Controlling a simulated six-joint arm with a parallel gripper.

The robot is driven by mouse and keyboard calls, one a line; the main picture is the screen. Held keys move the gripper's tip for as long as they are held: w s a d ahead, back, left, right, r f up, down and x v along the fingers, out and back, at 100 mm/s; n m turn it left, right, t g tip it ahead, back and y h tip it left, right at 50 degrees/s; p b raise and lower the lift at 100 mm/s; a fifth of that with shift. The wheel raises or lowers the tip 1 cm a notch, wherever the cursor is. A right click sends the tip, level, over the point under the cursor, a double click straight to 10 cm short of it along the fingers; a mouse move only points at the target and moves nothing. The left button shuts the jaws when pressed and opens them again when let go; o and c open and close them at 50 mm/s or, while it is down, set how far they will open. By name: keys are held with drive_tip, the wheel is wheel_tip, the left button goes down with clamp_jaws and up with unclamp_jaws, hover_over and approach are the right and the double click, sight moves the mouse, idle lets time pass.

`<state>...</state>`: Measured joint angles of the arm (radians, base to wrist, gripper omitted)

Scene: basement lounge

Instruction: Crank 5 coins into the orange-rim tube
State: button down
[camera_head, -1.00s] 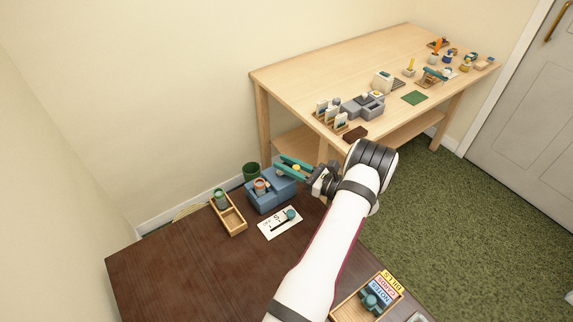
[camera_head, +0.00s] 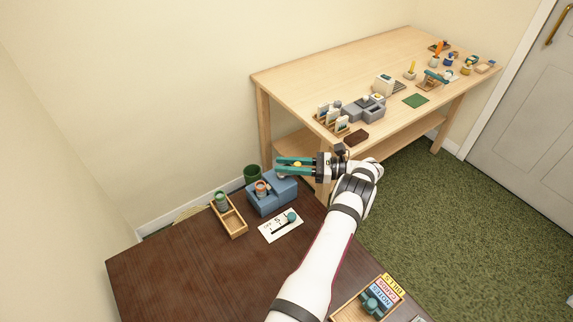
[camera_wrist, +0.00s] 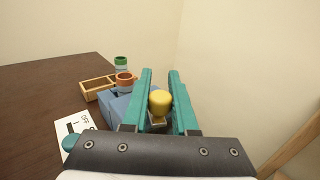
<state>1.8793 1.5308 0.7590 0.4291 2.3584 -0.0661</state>
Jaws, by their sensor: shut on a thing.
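A blue machine (camera_head: 265,206) stands near the far edge of the dark table. The orange-rim tube (camera_head: 261,187) stands upright at its front left; it also shows in the wrist view (camera_wrist: 124,80). I cannot see inside the tube or count coins. My gripper (camera_head: 292,165), with teal fingers, is at the machine's far right side. It is shut on a yellow knob (camera_wrist: 160,102), which sits between the fingers in the wrist view. The crank arm under the knob is mostly hidden.
A green-rim tube (camera_head: 221,201) stands in a wooden tray (camera_head: 236,228) left of the machine. A white card (camera_head: 273,231) marked OFF, with a teal knob (camera_head: 291,216), lies in front. A dark green bin (camera_head: 251,172) is behind. A wooden workbench (camera_head: 310,75) stands behind right.

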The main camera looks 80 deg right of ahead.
drive_tip(key=shift+w, duration=0.1)
drive_tip(key=c, duration=0.7)
unclamp_jaws()
wheel_tip(320, 180, up, 4)
drive_tip(key=shift+r, duration=0.1)
drive_tip(key=s+a+r, duration=0.1)
drive_tip(key=s+r, duration=0.1)
drive_tip(key=s, duration=0.1)
drive_tip(key=s+a+r, duration=0.2)
drive_tip(key=s, duration=0.2)
drive_tip(key=s+a+r, duration=0.1)
drive_tip(key=s+r, duration=0.2)
drive_tip(key=shift+s+a, duration=0.3)
drive_tip(key=shift+s, duration=0.1)
drive_tip(key=shift+f, duration=0.1)
